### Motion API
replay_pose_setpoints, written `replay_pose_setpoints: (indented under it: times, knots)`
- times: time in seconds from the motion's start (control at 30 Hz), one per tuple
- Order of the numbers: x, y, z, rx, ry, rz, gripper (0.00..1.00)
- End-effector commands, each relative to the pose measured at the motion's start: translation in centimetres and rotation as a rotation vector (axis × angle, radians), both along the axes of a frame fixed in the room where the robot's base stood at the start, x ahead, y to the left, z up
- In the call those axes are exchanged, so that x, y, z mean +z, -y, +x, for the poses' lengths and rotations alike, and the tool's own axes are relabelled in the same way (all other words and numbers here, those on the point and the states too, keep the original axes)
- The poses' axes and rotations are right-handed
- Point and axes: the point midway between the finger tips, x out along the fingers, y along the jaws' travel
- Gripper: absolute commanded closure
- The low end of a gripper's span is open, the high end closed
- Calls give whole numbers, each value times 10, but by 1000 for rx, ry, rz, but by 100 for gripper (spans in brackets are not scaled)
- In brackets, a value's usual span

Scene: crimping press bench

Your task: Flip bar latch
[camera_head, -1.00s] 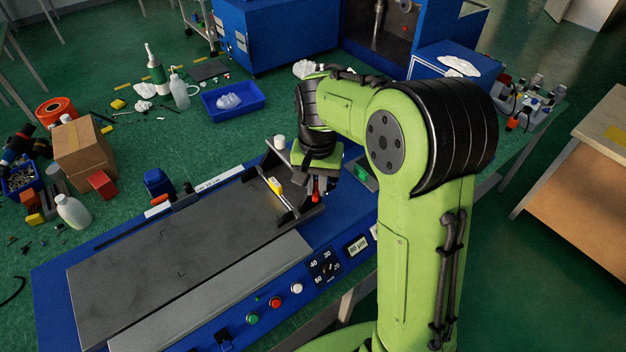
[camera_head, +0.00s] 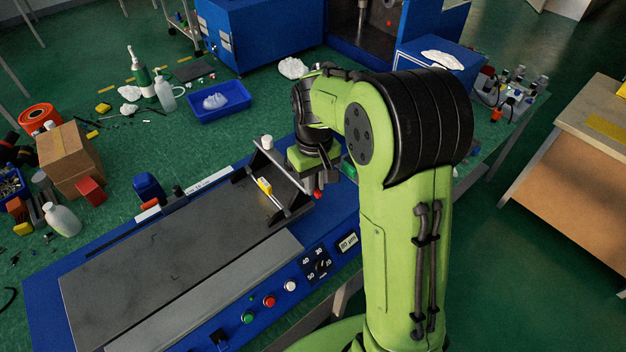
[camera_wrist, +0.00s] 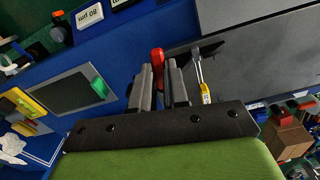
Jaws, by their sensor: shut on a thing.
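My gripper (camera_head: 317,182) points down at this near end, partly hidden by my own arm. In the wrist view, my gripper's two dark fingers (camera_wrist: 160,75) are close together on either side of the red knob (camera_wrist: 157,56), shut on it. The exact contact is partly hidden between the fingers.
The grey plate (camera_head: 170,260) is clear on the left.

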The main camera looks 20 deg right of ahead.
Motion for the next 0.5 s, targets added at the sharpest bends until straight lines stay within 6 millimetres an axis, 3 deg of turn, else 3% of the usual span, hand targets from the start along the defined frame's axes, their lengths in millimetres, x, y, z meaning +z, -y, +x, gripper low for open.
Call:
replay_pose_setpoints:
  times: [0.43, 0.47, 0.5]
  knots:
    - [1, 0, 1, 11, 6, 0, 100]
    - [1, 0, 1, 11, 6, 0, 81]
    - [1, 0, 1, 11, 6, 0, 75]
